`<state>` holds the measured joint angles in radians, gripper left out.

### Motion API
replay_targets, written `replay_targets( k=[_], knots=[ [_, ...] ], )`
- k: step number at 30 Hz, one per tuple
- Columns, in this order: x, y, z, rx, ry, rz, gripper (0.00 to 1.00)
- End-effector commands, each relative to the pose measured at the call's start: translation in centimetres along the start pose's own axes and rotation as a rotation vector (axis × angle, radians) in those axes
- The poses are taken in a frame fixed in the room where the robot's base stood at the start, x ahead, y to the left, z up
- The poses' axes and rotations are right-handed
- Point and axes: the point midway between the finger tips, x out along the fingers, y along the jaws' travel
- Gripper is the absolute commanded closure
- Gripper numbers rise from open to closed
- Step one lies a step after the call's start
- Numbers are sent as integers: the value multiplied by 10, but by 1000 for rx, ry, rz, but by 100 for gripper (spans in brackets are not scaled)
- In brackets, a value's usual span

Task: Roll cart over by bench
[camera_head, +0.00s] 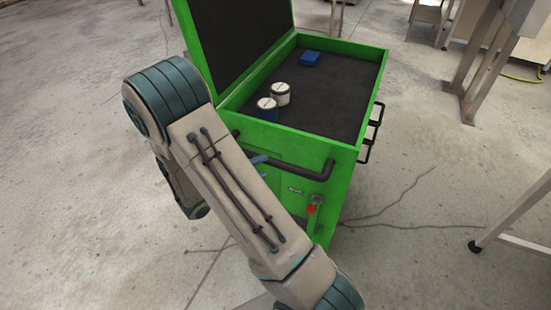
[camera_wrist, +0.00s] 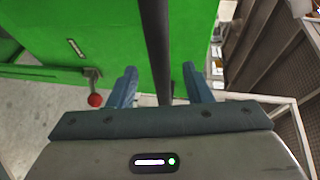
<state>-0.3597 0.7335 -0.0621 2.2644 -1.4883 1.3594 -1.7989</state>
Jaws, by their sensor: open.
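A green cart (camera_head: 366,66) with its lid raised stands in the middle of the head view, and its side fills the top left of the wrist view (camera_wrist: 110,30). A dark bar handle (camera_head: 300,171) runs along its near side. In the wrist view, my gripper (camera_wrist: 160,82) is open, with one blue finger on each side of the dark handle bar (camera_wrist: 156,45). I cannot tell whether the fingers touch it. In the head view my arm hides part of the cart's near side and most of the gripper.
Two white-topped tins (camera_head: 280,94) and a blue box (camera_head: 310,59) sit in the cart's open top. A red knob (camera_head: 311,209) is on its near side. Metal legs (camera_head: 485,60) stand at the upper right, and a wheeled frame (camera_head: 510,222) at the right edge. Cracked concrete floor (camera_head: 420,200) is clear between.

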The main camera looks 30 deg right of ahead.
Motion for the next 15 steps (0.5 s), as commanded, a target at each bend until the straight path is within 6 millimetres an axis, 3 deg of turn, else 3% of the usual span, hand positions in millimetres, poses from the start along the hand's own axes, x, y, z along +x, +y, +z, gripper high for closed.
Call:
replay_targets(
  k=[6, 15],
  knots=[
    [43, 0, -1, 0, 4, 2, 55],
    [67, 0, 0, 2, 0, 1, 55]
  ],
)
